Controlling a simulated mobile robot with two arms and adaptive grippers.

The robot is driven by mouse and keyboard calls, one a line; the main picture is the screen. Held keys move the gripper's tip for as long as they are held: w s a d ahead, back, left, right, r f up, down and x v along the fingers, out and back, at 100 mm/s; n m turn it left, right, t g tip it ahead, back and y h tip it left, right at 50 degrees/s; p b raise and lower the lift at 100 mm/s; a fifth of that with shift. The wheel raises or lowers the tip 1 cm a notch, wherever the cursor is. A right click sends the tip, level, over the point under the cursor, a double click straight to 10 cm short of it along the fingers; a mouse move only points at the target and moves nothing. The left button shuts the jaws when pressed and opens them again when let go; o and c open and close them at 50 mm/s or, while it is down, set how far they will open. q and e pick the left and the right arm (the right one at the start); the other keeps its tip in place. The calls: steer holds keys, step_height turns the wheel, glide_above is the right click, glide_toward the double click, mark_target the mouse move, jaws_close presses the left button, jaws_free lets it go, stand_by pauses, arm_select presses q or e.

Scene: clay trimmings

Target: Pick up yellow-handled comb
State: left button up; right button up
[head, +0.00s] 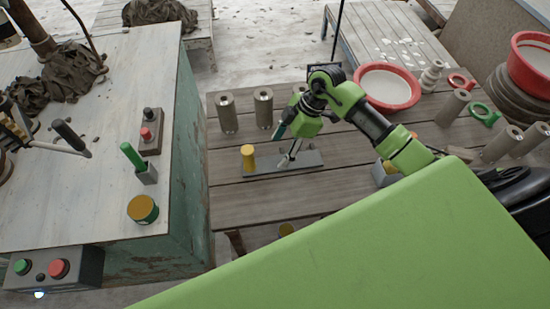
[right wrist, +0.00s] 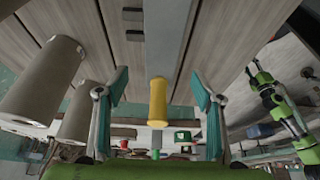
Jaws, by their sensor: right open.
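The yellow-handled comb shows as an upright yellow handle (head: 248,157) at the left end of a flat grey strip (head: 262,169) on the slatted wooden table. Its lower part is not clear. My right gripper (head: 284,147) is just to the right of the handle, low over the strip. In the right wrist view, the yellow handle (right wrist: 158,103) appears between the two spread teal fingers (right wrist: 158,88), apart from both. The right gripper is open and empty.
Grey cylinders (head: 228,113) stand behind the handle. A red-rimmed basin (head: 387,87) is at the back right. A pale-topped green bench (head: 99,200) on the left carries a green-handled tool (head: 133,156) and a yellow-topped green tin (head: 143,209). The table front is mostly bare.

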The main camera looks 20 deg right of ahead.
mark_target(270, 164)
steer(key=shift+p+x, duration=0.7)
steer(key=shift+x, duration=2.35)
steer(key=shift+r, duration=0.1)
steer(key=c, duration=1.5)
